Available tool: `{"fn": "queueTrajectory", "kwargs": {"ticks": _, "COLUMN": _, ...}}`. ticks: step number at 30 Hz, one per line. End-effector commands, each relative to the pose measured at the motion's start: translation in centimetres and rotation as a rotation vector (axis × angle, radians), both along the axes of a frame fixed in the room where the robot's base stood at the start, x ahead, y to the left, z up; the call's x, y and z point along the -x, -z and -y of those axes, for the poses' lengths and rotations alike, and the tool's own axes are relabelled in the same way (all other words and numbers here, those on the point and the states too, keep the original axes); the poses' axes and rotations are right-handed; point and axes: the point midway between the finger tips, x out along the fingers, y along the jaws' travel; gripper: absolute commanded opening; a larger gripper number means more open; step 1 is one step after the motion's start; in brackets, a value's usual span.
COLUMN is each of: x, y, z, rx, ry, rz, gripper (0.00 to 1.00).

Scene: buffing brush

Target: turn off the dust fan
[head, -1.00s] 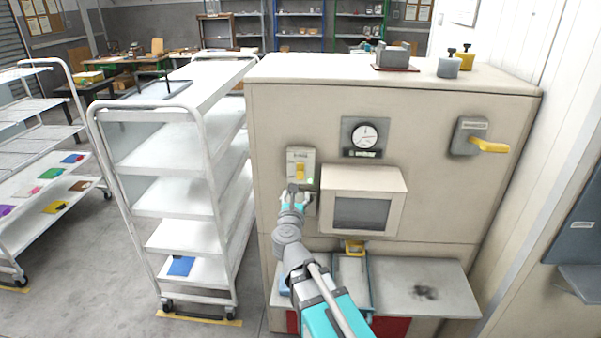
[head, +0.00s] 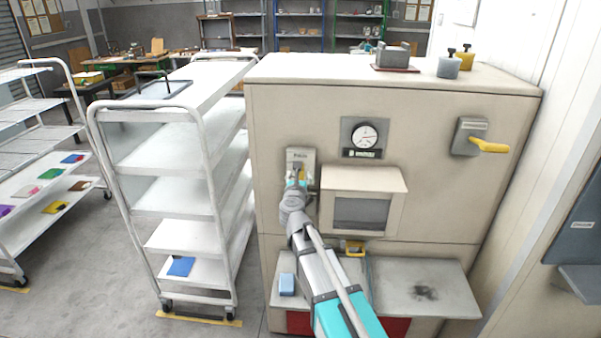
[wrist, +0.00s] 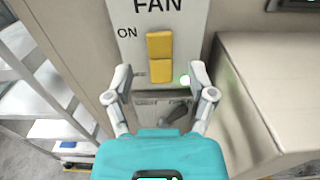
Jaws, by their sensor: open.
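The fan switch is a yellow rocker (wrist: 160,57) on a grey plate (wrist: 191,20) marked FAN, with ON printed left of its upper half. I cannot tell whether the fingers touch the plate.
A hooded box with a dark window (head: 362,212) juts out right of the switch. A dial (head: 365,135) sits above it, and a yellow-handled lever (head: 488,146) is farther right. A white shelf cart (head: 180,163) stands close on the left. A blue block (head: 287,284) lies on the lower ledge.

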Motion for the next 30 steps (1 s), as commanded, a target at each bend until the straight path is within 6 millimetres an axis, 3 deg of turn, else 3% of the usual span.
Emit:
{"fn": "queueTrajectory", "kwargs": {"ticks": 7, "x": -2.4, "y": 0.0, "z": 0.3, "rx": 0.000, "ry": 0.001, "rz": 0.000, "gripper": 0.71}}
{"fn": "queueTrajectory", "kwargs": {"ticks": 20, "x": -2.8, "y": 0.0, "z": 0.4, "rx": 0.000, "ry": 0.000, "rz": 0.000, "gripper": 0.71}}
{"fn": "queueTrajectory", "kwargs": {"ticks": 30, "x": -2.7, "y": 0.0, "z": 0.4, "rx": 0.000, "ry": 0.000, "rz": 0.000, "gripper": 0.08}}
